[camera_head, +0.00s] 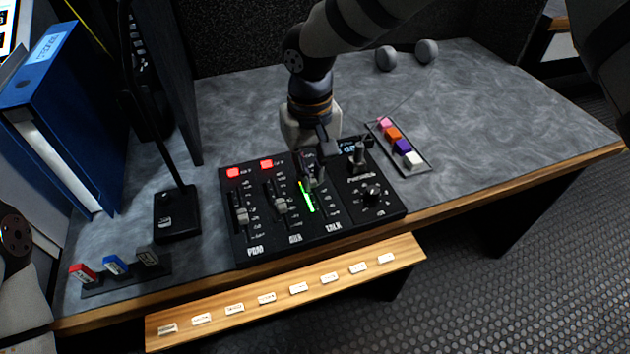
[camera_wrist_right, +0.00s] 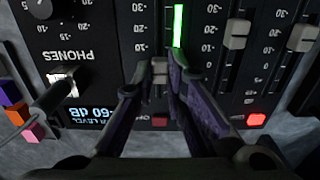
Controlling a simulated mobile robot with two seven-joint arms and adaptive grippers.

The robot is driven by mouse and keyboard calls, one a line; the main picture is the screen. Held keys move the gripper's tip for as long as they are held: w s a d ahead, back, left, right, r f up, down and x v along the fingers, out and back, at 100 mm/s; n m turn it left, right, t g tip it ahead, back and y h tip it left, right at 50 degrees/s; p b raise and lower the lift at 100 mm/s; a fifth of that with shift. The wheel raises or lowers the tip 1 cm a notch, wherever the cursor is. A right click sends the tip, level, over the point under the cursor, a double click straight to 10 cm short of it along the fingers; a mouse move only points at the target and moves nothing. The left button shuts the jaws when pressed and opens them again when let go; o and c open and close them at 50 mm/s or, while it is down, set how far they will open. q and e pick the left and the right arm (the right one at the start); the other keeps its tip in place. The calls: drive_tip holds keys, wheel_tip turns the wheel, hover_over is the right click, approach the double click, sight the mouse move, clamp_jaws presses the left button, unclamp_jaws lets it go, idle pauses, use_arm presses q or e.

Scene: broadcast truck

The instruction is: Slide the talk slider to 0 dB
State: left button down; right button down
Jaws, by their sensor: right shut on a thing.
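The black mixer panel (camera_head: 285,235) lies on the desk, with the TALK column on the right of its three fader columns. The talk slider's grey cap (camera_wrist_right: 160,70) is between the fingertips of my right gripper (camera_wrist_right: 161,76) in the right wrist view. The gripper is shut on the cap. In the head view my right gripper (camera_head: 314,178) reaches down over the upper TALK column and largely hides the cap. In the wrist view the panel is upside down, and the cap is beyond the -10 mark, towards the red button. The exact mark beside it is hidden. My left gripper is out of view.
The aux fader (camera_head: 280,204) and PGM fader (camera_head: 242,214) stand left of the green meter (camera_head: 307,197). A phones knob (camera_head: 371,194), colored button strip (camera_head: 404,150) and desk microphone base (camera_head: 177,212) are nearby.

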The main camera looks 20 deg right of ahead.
drive_tip(key=c, duration=1.6)
unclamp_jaws()
wheel_tip(320, 180, up, 12)
